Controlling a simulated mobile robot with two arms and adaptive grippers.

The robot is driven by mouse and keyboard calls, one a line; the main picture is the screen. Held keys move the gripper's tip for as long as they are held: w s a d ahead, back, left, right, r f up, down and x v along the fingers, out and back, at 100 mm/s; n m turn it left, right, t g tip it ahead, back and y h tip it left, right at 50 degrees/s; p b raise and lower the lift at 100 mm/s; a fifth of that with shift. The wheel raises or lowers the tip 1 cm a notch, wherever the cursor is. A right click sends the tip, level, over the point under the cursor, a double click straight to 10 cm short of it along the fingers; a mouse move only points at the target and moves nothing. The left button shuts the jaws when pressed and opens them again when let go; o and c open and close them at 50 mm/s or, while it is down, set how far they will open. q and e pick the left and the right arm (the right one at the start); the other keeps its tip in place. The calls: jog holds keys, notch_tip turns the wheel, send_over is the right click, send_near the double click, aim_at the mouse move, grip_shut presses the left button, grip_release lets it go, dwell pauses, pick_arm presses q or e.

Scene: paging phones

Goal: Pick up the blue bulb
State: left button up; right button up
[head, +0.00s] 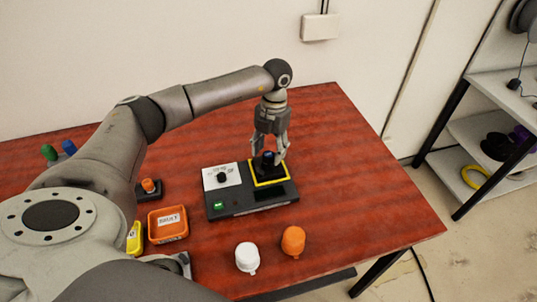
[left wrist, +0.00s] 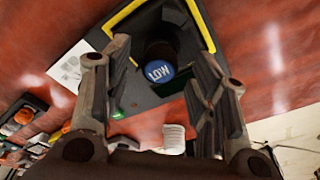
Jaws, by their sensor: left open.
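A blue bulb-like piece (head: 68,147) stands at the far left of the table beside a green one, partly behind my arm. My left gripper (head: 269,155) is open, fingers down, over the yellow-framed pad of a dark device (head: 225,210). Between its fingers is a dark round piece with a blue top; in the left wrist view this blue top (left wrist: 158,72) reads LOW. I see a gap on both sides of it there. I cannot tell whether this piece is a bulb or a knob. A grey part at the lower left may be my right gripper, mostly hidden.
An orange tray (head: 168,224) and an orange-topped piece (head: 148,186) are left of the device. A white piece (head: 247,257) and an orange piece (head: 293,240) stand in front of it. The table's right side is clear. A shelf (head: 480,135) stands at the far right.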

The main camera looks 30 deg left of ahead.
pick_arm(q)
jog(key=shift+s+f, duration=0.1)
jog(key=shift+f, duration=0.7)
pick_arm(e)
jog(key=shift+s+d+r, duration=0.15)
jog(key=shift+d+r, duration=0.1)
jog(key=shift+d, duration=0.1)
pick_arm(q)
jog(key=c, duration=1)
pick_arm(e)
jog(key=shift+d, duration=0.1)
